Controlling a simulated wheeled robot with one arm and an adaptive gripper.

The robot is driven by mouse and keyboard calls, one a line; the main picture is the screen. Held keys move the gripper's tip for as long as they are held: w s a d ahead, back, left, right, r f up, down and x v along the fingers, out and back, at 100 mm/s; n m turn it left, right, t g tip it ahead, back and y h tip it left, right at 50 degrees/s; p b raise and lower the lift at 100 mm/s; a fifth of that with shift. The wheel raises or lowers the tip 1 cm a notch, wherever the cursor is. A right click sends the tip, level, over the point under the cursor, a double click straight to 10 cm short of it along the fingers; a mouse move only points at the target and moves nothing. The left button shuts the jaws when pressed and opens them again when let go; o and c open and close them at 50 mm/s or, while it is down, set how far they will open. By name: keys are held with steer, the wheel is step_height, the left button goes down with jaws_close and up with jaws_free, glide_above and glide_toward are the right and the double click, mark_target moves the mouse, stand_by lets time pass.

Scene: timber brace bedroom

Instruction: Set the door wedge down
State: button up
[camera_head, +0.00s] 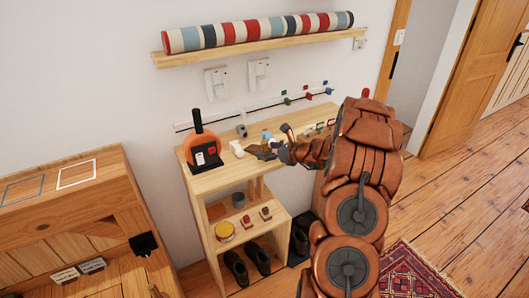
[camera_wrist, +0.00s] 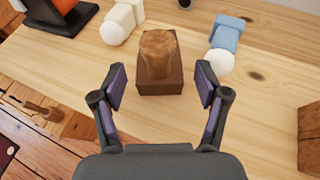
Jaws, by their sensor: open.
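A brown piece (camera_wrist: 160,88), apparently the door wedge, stands on the light wooden shelf top (camera_wrist: 268,90). It has a dark brown base and a rounded, wood-grained upper part. My gripper (camera_wrist: 161,86) is open in the wrist view, with one finger on each side of the piece and a visible gap at both sides. In the head view my gripper (camera_head: 273,143) is over the top of the shelf unit (camera_head: 215,182), and it hides the brown piece there.
A white figure-like item (camera_wrist: 120,22) and a blue one with a white round end (camera_wrist: 226,42) lie beyond the piece on either side. An orange-and-black object (camera_head: 203,145) stands at the shelf top's left. Shoes (camera_head: 246,263) fill the lowest shelf.

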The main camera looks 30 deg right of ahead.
steer(key=b+v, duration=0.2)
steer(key=v, duration=0.8)
steer(key=a+r+n+g+y, duration=0.2)
steer(key=a+n, duration=0.2)
steer(key=a, duration=0.5)
steer(key=a+r+n+g+y, duration=0.2)
steer(key=a+r+n, duration=0.15)
steer(key=a, duration=0.55)
steer(key=s+a+r+n+g, duration=0.1)
steer(key=s+a+n+g, duration=0.1)
steer(key=s+a+n, duration=0.4)
steer(key=s+a+n+g, duration=0.3)
steer(key=s+a, duration=0.1)
steer(key=a, duration=0.4)
steer(key=s+a+n+g+h, duration=0.1)
steer(key=s+a+n+g, duration=0.2)
steer(key=s, duration=0.4)
steer(key=s+a+n+g+h, duration=0.1)
steer(key=s+a+n+h, duration=0.1)
steer(key=s+a+n, duration=0.35)
steer(key=s+d+n+g+h, duration=0.1)
steer(key=s+d+n+h, duration=0.4)
steer(key=s, duration=0.9)
steer(key=shift+d+n+g+p, duration=0.3)
steer(key=shift+d+n, duration=0.9)
steer(key=shift+d, duration=0.05)
